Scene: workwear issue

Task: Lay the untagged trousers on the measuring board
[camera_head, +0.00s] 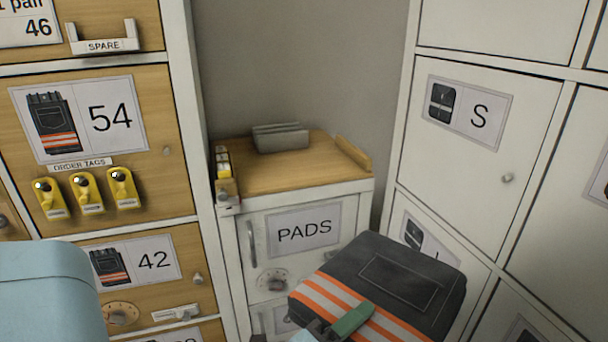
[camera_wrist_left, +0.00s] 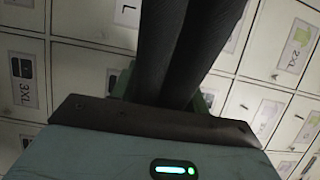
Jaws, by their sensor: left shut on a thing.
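Dark grey folded trousers (camera_head: 385,280) with orange and silver bands are held at the lower right of the head view, in front of the lockers. No tag shows on the part I see. My left gripper (camera_head: 345,322) is shut on their banded lower edge, with a green finger lying on top. In the left wrist view the trousers (camera_wrist_left: 185,50) stretch away from the gripper as dark cloth, and the fingers are mostly hidden. I cannot make out a measuring board in either view. My right gripper is not in view.
Wooden lockers stand left, with yellow order tags (camera_head: 87,193) on hooks. White lockers (camera_head: 475,150) stand close on the right.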

